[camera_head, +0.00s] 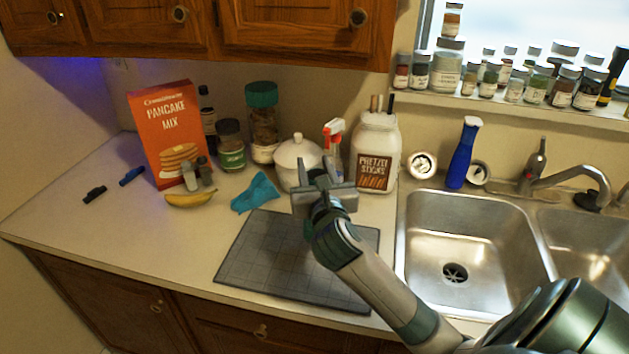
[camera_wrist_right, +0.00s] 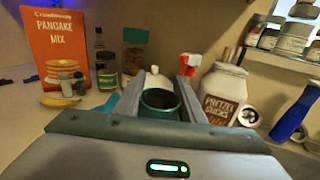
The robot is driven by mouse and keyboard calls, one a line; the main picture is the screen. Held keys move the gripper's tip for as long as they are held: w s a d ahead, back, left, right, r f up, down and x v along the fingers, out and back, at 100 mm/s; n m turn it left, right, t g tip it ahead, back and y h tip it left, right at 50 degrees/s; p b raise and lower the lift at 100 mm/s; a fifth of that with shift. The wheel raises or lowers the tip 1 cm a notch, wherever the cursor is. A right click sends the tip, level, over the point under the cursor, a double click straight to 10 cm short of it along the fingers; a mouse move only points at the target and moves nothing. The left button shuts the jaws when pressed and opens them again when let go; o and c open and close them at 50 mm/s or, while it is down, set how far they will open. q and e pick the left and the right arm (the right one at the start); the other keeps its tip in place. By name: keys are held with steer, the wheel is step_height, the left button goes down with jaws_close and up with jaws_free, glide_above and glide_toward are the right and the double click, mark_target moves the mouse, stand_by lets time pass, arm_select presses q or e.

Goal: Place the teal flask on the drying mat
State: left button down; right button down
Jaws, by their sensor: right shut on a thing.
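In the right wrist view the teal flask (camera_wrist_right: 160,101) stands between the two fingers of my right gripper (camera_wrist_right: 160,88), its open round rim facing up. The gripper is shut on it. In the head view my right gripper (camera_head: 320,172) reaches over the back part of the dark grey drying mat (camera_head: 265,262), in front of the white lidded pot; the flask is hidden there by the gripper and wrist. I cannot tell the gap between flask and mat. The mat's front and left are bare. My left gripper is not in view.
A teal cloth (camera_head: 256,192) and a banana (camera_head: 190,199) lie left of the mat's back edge. Behind are the white pot (camera_head: 297,160), a spray bottle (camera_head: 333,135) and a pretzel jar (camera_head: 376,152). The sink (camera_head: 470,245) is at right. The left front counter is clear.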

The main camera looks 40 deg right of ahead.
steer(key=shift+f, duration=2)
steer(key=c, duration=1.2)
jaws_free()
steer(key=shift+f, duration=0.15)
steer(key=shift+v, duration=6.05)
